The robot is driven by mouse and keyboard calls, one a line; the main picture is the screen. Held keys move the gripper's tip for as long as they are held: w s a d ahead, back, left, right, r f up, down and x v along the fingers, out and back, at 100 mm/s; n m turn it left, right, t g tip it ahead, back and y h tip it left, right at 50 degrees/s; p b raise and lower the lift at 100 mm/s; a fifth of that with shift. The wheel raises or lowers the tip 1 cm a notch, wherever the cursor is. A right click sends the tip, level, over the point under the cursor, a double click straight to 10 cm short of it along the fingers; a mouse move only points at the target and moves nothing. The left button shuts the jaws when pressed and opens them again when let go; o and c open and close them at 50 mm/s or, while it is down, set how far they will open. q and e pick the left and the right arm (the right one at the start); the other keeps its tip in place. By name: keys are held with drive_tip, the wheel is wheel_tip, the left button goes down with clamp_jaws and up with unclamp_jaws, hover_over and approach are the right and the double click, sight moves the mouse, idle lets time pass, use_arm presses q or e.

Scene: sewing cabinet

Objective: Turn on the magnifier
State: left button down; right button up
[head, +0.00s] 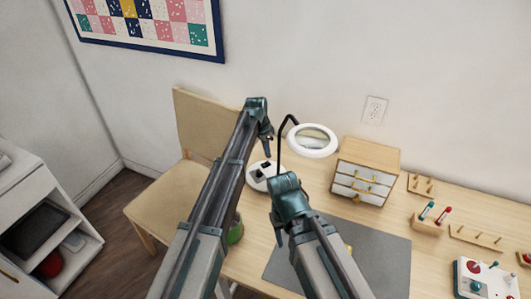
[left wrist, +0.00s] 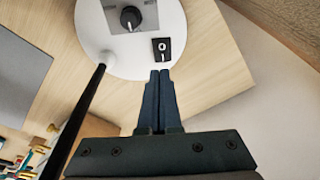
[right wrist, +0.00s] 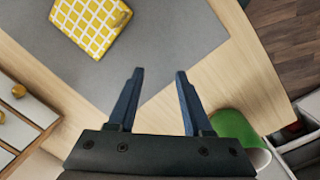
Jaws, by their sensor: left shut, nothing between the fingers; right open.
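The magnifier has a white ring head (head: 312,140) on a black curved arm, rising from a round white base (head: 256,176) on the table. In the left wrist view the base (left wrist: 177,32) carries a black dial knob (left wrist: 131,18) on a grey plate and a black rocker switch (left wrist: 162,50). My left gripper (head: 267,148) is shut and empty; in its wrist view its fingertips (left wrist: 160,72) point at the switch, close below it. Contact cannot be told. My right gripper (head: 279,240) is open and empty over the table's front area, also in its wrist view (right wrist: 157,74).
A small drawer cabinet (head: 365,170) stands right of the magnifier. A grey mat (head: 390,262) with a yellow checked cloth-like item (right wrist: 92,24) covers the table's middle. A green container (right wrist: 232,128) is near the right gripper. A chair (head: 160,205) stands at the left.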

sight(270, 163)
use_arm(q)
drive_tip(key=b+x, duration=0.2)
drive_tip(key=x, duration=0.1)
drive_tip(key=shift+f+b, duration=0.3)
drive_tip(key=shift+f, duration=0.1)
use_arm(e)
wheel_tip(270, 163, down, 4)
drive_tip(key=shift+r, duration=0.15)
use_arm(q)
drive_tip(key=shift+d, duration=0.1)
drive_tip(key=shift+w+d+f+y, duration=0.2)
drive_tip(key=shift+w+f+y, duration=0.05)
drive_tip(key=shift+f+y, duration=0.05)
use_arm(e)
drive_tip(key=shift+f, duration=0.2)
use_arm(q)
drive_tip(key=shift+s+a+r, duration=0.1)
drive_tip(key=shift+s+a, duration=0.05)
use_arm(e)
drive_tip(key=shift+r, duration=0.1)
use_arm(q)
drive_tip(key=shift+s+a+r, duration=0.2)
drive_tip(key=shift+s+a, duration=0.2)
drive_tip(key=shift+a, duration=0.25)
use_arm(e)
drive_tip(key=shift+r, duration=0.2)
